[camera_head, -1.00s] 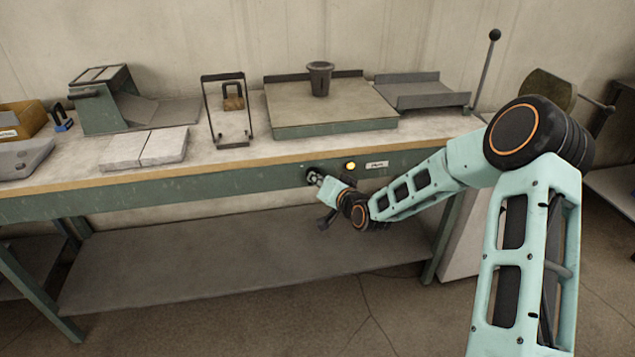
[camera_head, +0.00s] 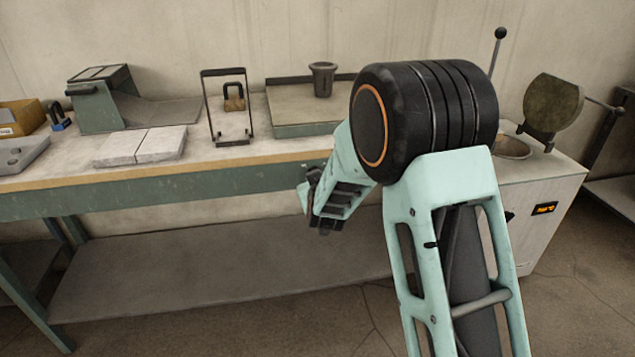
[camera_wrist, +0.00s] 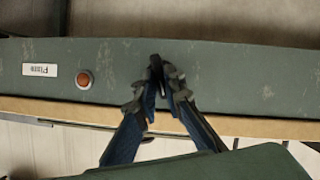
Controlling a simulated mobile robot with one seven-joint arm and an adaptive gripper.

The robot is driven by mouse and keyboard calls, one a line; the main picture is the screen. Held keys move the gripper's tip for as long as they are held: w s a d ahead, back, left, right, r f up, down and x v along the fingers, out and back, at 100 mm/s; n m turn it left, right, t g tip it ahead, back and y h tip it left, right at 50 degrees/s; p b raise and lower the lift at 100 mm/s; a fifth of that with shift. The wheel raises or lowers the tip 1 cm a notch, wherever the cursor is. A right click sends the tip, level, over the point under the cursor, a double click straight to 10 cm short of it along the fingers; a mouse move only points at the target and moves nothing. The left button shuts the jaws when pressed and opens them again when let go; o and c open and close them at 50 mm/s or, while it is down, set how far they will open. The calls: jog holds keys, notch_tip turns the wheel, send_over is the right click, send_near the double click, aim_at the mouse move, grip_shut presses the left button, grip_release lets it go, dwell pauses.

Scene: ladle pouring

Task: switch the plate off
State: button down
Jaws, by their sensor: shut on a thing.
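The plate (camera_head: 290,102) is a wide, flat slab on a green base on the bench, with a dark cup (camera_head: 322,78) standing on it. In the wrist view, the green front panel (camera_wrist: 225,75) carries a small label (camera_wrist: 39,70), upside down and seeming to read "Plate", and a round brownish-orange lamp (camera_wrist: 84,79) that looks unlit. My gripper (camera_wrist: 157,82) is shut on a small dark knob (camera_wrist: 156,66) on the panel, to the right of the lamp there. The fingers hide most of the knob. In the head view my arm hides the lamp and label.
A white cabinet (camera_head: 535,215) stands right of the bench. The lower shelf (camera_head: 200,275) is bare.

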jog(key=n+t+h+p, duration=0.1)
jog(key=n+h+p, duration=0.1)
jog(key=n, duration=0.1)
jog(key=shift+a+f+n, duration=0.1)
jog(key=shift+a+n, duration=0.05)
jog(key=shift+n, duration=0.15)
dwell(0.5)
jog(key=c, duration=2)
grip_release()
jog(key=v, duration=1.2)
jog(key=shift+s+a+f, duration=0.1)
jog(key=shift+f, duration=0.1)
